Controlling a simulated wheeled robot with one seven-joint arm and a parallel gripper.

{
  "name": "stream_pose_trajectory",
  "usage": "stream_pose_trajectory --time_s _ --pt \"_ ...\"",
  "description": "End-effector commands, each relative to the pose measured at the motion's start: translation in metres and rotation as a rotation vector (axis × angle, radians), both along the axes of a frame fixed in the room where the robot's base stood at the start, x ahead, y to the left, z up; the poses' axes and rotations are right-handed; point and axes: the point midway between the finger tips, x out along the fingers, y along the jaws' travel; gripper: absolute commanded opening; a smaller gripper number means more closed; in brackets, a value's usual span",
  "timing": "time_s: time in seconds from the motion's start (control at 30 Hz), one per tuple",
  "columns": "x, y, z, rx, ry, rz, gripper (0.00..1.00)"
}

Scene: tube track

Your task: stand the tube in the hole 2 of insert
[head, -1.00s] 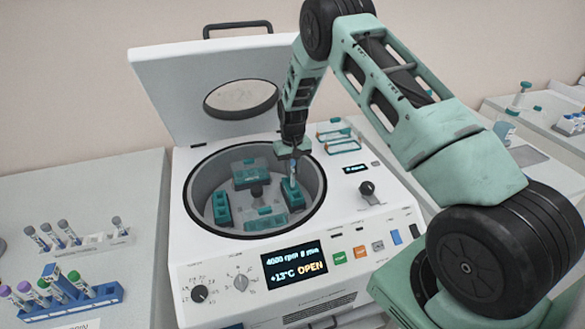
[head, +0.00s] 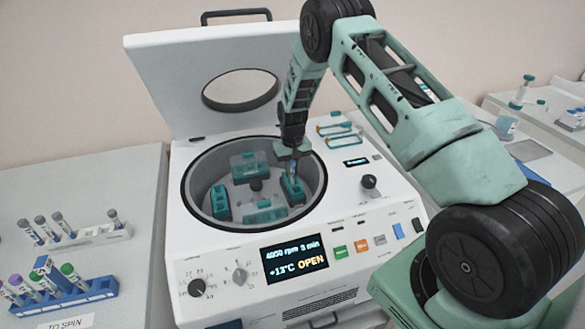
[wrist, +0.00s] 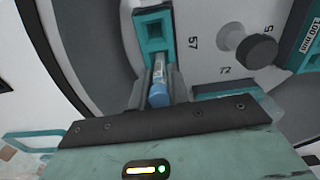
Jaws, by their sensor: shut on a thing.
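The tube (wrist: 158,88), with a light blue cap, is between the fingers of my gripper (wrist: 160,80) in the wrist view. My gripper (head: 293,168) is shut on it inside the open centrifuge bowl, at the right-hand teal insert (head: 292,188). The tube's lower end is at this insert, which also shows in the wrist view (wrist: 141,30). One square hole of the insert shows open there, beyond the tube. I cannot tell how deep the tube sits in the hole beneath it.
The centrifuge (head: 330,215) has its lid (head: 170,90) raised; its display reads OPEN. Other teal inserts (head: 220,202) sit around the rotor hub (wrist: 257,51). A blue rack (head: 85,292) and a pale rack (head: 95,238) with tubes stand at the left. Two teal-edged frames lie on the centrifuge's top.

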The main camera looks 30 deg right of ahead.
Motion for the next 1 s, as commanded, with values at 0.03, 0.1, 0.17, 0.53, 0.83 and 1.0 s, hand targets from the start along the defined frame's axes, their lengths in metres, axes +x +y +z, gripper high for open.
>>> stream_pose_trajectory --time_s 0.03,0.1,0.17,0.53,0.83,1.0 --pt "0.0 0.0 -0.0075 0.0 0.0 0.0 0.05" --pt "-0.0001 0.0 -0.0121 0.0 0.0 0.0 0.05" --pt "0.0 0.0 -0.0141 0.0 0.0 0.0 0.05" --pt "0.0002 -0.0002 -0.013 0.0 -0.001 0.0 0.43" --pt "0.0001 -0.0001 -0.0131 0.0 -0.001 0.0 0.43" --pt "0.0001 -0.0001 -0.0131 0.0 0.0 0.0 0.43"
